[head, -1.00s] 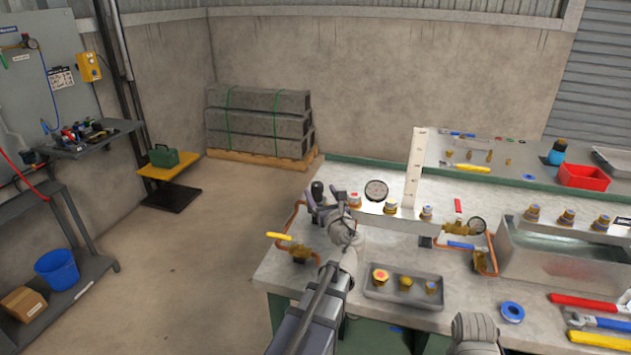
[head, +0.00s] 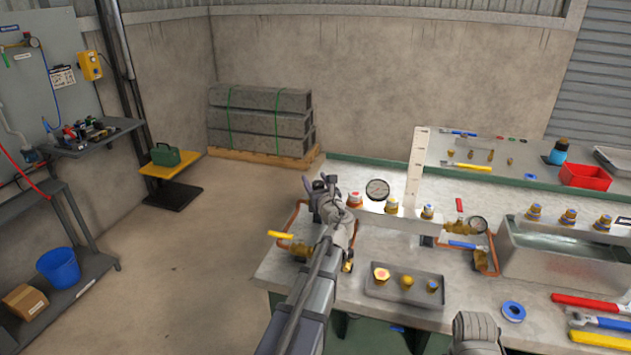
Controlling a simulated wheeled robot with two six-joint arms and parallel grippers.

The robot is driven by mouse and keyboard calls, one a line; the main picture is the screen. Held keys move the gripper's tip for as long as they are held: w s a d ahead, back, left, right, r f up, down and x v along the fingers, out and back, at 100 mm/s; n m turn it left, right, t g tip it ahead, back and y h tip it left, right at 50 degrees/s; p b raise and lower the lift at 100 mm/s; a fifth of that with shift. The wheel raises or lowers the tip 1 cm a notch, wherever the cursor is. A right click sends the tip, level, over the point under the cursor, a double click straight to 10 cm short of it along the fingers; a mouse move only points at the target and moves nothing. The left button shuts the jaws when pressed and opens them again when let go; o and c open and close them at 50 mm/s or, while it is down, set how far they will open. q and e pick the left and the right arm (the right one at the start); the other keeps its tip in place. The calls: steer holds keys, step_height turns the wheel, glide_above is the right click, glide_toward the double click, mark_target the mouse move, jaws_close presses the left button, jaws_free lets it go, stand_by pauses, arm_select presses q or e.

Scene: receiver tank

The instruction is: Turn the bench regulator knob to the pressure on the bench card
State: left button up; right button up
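My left gripper (head: 319,185) is over the back left part of the bench (head: 388,245), left of a round pressure gauge (head: 377,189). Its dark fingertips point away from me. The regulator knob cannot be told apart from the gripper here; the gripper and wrist cover that spot. Whether the fingers are apart or closed on something is unclear. The gauge has a pale face, too small to read. I cannot make out a bench card with a pressure on it. My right arm shows only as a grey link at the bottom edge; its gripper is out of view.
A yellow-handled valve (head: 299,248) with copper pipe sits left of my arm. A grey tray (head: 415,291) holds brass fittings. An upright white scale (head: 415,170) and a metal water tank (head: 555,260) stand farther right. Wrenches (head: 590,319) lie at the front right.

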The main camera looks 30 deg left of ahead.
mark_target(323, 182)
arm_select(q)
jaws_close()
steer(key=shift+m+t+h, duration=0.4)
steer(key=shift+t+h, duration=0.1)
steer(key=d+m+t+h, duration=0.1)
steer(key=m+h, duration=0.3)
steer(key=h, duration=0.2)
steer(key=d+m+t+h, duration=0.1)
steer(key=m+h, duration=0.4)
steer(key=h, duration=0.2)
steer(key=w+d+m+h, duration=0.1)
steer(key=m+h, duration=0.4)
steer(key=h, duration=0.2)
steer(key=shift+t, duration=0.4)
steer(key=m+g+h, duration=0.2)
steer(key=h, duration=0.1)
steer(key=m+g+h, duration=0.1)
steer(key=h, duration=0.1)
steer(key=shift+s+d+m, duration=0.2)
steer(key=shift+d+m, duration=0.1)
steer(key=shift+d, duration=0.05)
steer(key=shift+s+d+m+g+h, duration=0.25)
steer(key=shift+m+g+h, duration=0.65)
steer(key=shift+g, duration=0.5)
steer(key=shift+s+d+m+g+h, duration=0.15)
steer(key=shift+s+m+g+h, duration=0.15)
steer(key=shift+m+g+h, duration=0.65)
steer(key=shift+s+d+m+g+h, duration=0.25)
steer(key=shift+m+g+h, duration=0.2)
steer(key=shift+m+g, duration=1.05)
